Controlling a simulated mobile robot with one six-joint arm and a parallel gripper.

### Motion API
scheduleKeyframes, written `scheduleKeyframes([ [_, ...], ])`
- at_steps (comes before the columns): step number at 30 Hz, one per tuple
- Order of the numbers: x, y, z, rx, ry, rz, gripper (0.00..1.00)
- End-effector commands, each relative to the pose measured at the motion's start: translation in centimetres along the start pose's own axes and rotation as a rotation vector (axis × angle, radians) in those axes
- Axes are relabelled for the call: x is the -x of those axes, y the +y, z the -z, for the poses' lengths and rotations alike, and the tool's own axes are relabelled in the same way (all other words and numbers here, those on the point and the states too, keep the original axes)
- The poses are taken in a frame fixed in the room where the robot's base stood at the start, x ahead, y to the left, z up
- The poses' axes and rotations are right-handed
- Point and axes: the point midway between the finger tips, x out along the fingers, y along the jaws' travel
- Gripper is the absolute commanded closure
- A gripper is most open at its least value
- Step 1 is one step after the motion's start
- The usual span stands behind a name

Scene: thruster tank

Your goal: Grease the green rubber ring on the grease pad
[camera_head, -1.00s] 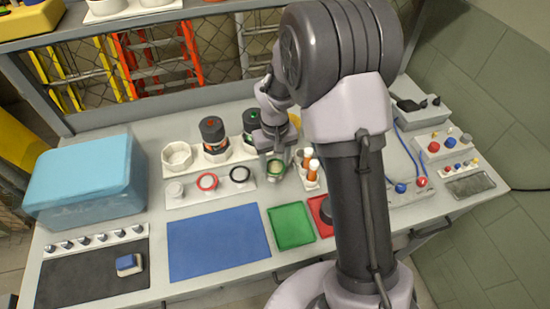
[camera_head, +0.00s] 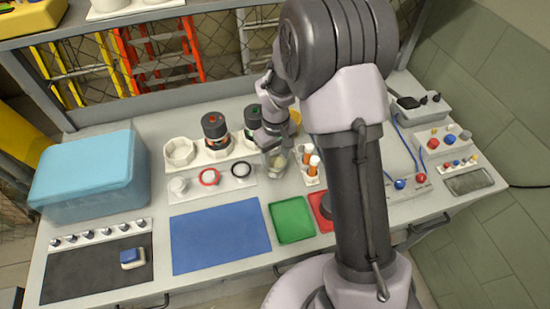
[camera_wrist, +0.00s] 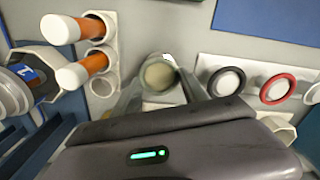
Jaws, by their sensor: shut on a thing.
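My gripper (camera_head: 275,159) is at the middle of the bench, right of the ring rack, pointing down. In the wrist view my gripper (camera_wrist: 158,92) has its two grey fingers on either side of a pale, round disc (camera_wrist: 158,76), which may be the grease pad. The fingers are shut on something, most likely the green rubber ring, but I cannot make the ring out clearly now. Whether it touches the disc cannot be told. The rack's black ring (camera_head: 241,170) and red ring (camera_head: 209,177) sit on their posts; the leftmost post (camera_head: 179,187) is bare.
Two orange tubes with white caps (camera_head: 314,165) stand close to the right of my gripper. Dark canisters (camera_head: 215,130) stand behind the rack. A blue mat (camera_head: 220,237) and a green mat (camera_head: 291,219) lie in front, clear. A light-blue box (camera_head: 85,170) stands at left.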

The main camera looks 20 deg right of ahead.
Motion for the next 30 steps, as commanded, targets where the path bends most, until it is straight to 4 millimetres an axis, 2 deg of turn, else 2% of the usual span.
scheduleKeyframes([
  [11,0.1,-0.1,-0.1,-0.041,-0.005,0.003,0.86],
  [26,5.8,-0.1,0.0,-0.04,-0.001,0.002,0.86],
  [30,6.2,-0.1,0.0,-0.04,-0.001,0.002,0.86],
])
